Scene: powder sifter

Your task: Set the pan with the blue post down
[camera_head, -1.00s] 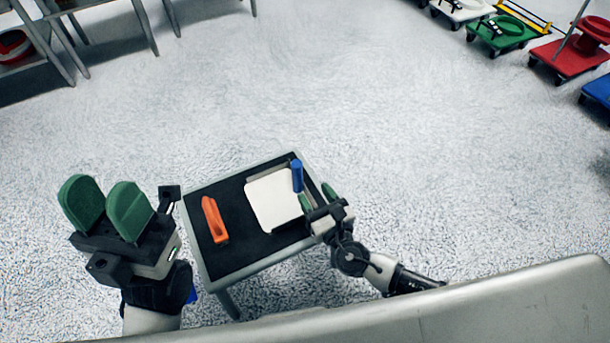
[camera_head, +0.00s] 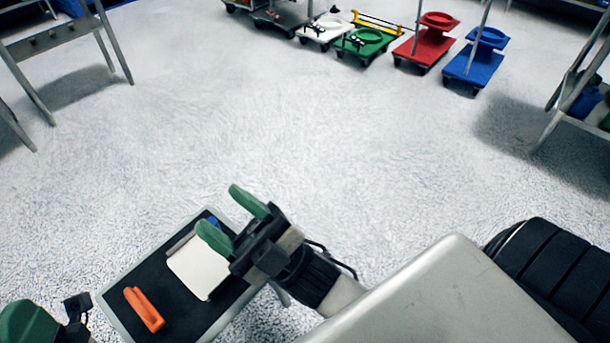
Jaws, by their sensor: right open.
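The pan (camera_head: 198,268), white and flat with a grey rim, lies on the black top of a small table (camera_head: 113,316). Its blue post (camera_head: 213,221) shows only as a small bit behind my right gripper's finger. My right gripper (camera_head: 232,219) is open and empty, its two green fingers spread above the pan's right side, apart from the post as far as I can see. My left gripper (camera_head: 28,325) is cut off at the lower left corner, and its finger gap is hidden.
An orange block-like piece (camera_head: 144,309) lies on the table left of the pan. Coloured carts, among them a green (camera_head: 362,42), a red (camera_head: 426,47) and a blue one (camera_head: 475,65), stand far off. Racks stand at left and right. The floor between is clear.

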